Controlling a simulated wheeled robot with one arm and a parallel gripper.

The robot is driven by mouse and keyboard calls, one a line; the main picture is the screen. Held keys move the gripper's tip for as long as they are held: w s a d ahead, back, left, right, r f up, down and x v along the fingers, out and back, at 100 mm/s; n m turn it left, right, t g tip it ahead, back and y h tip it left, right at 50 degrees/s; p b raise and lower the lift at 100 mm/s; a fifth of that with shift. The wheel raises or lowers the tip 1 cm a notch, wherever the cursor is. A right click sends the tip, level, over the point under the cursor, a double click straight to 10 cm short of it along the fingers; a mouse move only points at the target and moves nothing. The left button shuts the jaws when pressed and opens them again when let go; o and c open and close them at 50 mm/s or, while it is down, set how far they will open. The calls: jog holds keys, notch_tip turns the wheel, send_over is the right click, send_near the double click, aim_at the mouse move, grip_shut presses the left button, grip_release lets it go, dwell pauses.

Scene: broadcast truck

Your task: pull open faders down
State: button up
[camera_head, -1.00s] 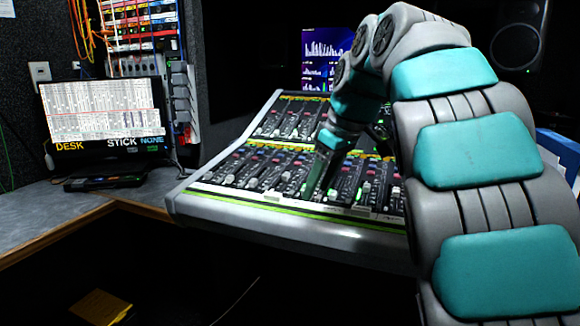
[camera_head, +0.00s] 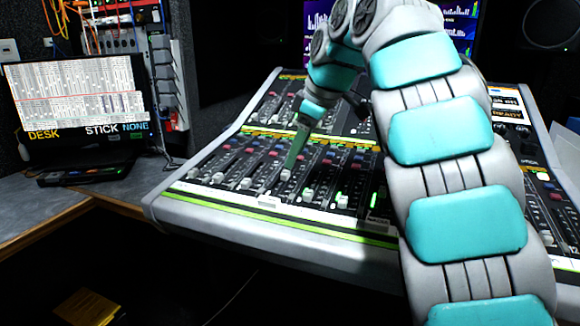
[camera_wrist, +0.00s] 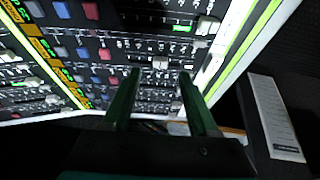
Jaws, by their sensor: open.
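The mixing console (camera_head: 290,226) has rows of faders with pale caps along its near edge. One fader cap (camera_head: 258,175) is left of my gripper (camera_head: 291,162), and another fader cap (camera_head: 307,194) is lower and to the right. My gripper has green fingers, pointing down over the near fader rows. In the wrist view my gripper (camera_wrist: 160,80) is open, its fingers apart and empty. A pale fader cap (camera_wrist: 160,62) shows between and just beyond the fingertips. Another fader cap (camera_wrist: 204,26) is at upper right. I cannot tell whether the fingers touch the panel.
A monitor (camera_head: 75,100) with a "DESK" label stands on the grey desk (camera_head: 125,186) at left. A rack (camera_head: 165,85) with cables is behind it. Screens and a speaker (camera_head: 552,20) are at the back. In the wrist view a white labelled strip (camera_wrist: 275,115) is at right.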

aim_at(287, 173)
jog(key=shift+x, duration=2.5)
grip_shut()
